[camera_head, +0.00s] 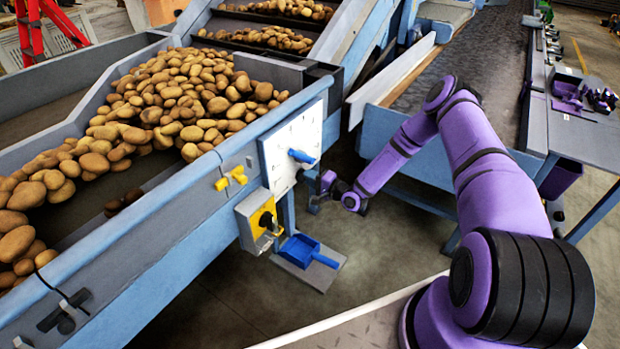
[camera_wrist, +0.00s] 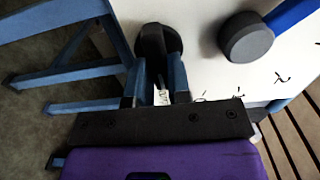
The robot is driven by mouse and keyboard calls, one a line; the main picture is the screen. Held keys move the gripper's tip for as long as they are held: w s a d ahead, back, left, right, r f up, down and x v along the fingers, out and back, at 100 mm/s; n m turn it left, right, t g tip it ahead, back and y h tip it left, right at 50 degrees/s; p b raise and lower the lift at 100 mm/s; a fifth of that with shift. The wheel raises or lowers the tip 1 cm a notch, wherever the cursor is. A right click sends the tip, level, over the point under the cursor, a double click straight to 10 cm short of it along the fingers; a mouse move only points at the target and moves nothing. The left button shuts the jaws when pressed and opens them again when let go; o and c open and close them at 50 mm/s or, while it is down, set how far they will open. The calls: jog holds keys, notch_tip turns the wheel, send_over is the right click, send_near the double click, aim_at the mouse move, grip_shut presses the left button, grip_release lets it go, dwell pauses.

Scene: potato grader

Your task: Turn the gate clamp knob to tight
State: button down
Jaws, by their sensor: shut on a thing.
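The black gate clamp knob (camera_wrist: 153,38) stands against the edge of a white marked panel in the wrist view. My gripper (camera_wrist: 160,80) is shut on it, one finger on each side of its narrow grip. The knob's round base shows beyond the fingertips. In the head view my gripper (camera_head: 326,182) is just right of the white panel (camera_head: 283,170), and I cannot make out the knob there. A blue lever (camera_head: 301,156) sits on the panel. Its round grey hub (camera_wrist: 246,37) shows right of the knob in the wrist view. I cannot read how tight the knob is.
A yellow box with a black switch (camera_head: 265,219) and a yellow handle (camera_head: 231,178) are on the grader's side. A blue dustpan (camera_head: 300,247) lies low below the panel. Potatoes (camera_head: 190,95) fill the grader bed. A dark conveyor (camera_head: 480,60) is behind my arm.

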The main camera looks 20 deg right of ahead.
dwell(0.4)
jog(key=c, duration=1.1)
grip_release()
jog(key=shift+o, duration=0.2)
jog(key=v, duration=1.1)
jog(key=shift+w, duration=0.1)
